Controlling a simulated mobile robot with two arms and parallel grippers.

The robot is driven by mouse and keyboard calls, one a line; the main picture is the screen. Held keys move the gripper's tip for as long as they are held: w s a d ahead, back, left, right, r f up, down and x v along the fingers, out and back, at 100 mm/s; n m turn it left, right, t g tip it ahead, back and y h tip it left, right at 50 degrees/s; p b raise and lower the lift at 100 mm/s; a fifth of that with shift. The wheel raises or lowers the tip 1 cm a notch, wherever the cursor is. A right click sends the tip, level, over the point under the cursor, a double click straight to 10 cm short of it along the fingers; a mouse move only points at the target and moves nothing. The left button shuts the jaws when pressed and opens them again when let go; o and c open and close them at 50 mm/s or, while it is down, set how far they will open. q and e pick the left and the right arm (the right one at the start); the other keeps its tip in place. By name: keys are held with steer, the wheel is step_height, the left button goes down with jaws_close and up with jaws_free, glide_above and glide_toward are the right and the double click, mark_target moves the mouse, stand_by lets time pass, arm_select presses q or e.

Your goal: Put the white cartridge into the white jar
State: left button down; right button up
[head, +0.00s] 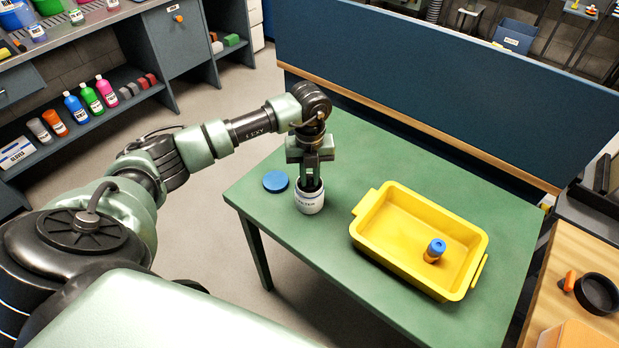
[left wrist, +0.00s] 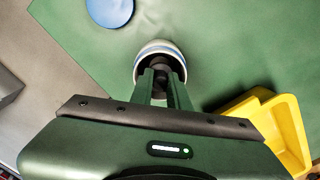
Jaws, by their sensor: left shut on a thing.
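The white jar (head: 310,203) stands upright and open on the green table, near its left corner. In the left wrist view the jar's white and blue rim (left wrist: 160,47) shows around the fingertips. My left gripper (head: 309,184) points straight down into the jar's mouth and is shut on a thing. The fingers and jar wall hide that thing; I see no white cartridge elsewhere, so I take it to be the white cartridge. The fingers (left wrist: 163,85) also show in the left wrist view. My right gripper is not in view.
A round blue lid (head: 275,181) lies left of the jar. A blue partition (head: 440,90) runs along the table's back edge. The green table (head: 345,270) is clear in front.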

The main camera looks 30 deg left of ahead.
arm_select(q)
steer(key=shift+f, duration=0.75)
steer(key=shift+f, duration=0.3)
steer(key=c, duration=1.6)
jaws_free()
steer(key=shift+r, duration=0.1)
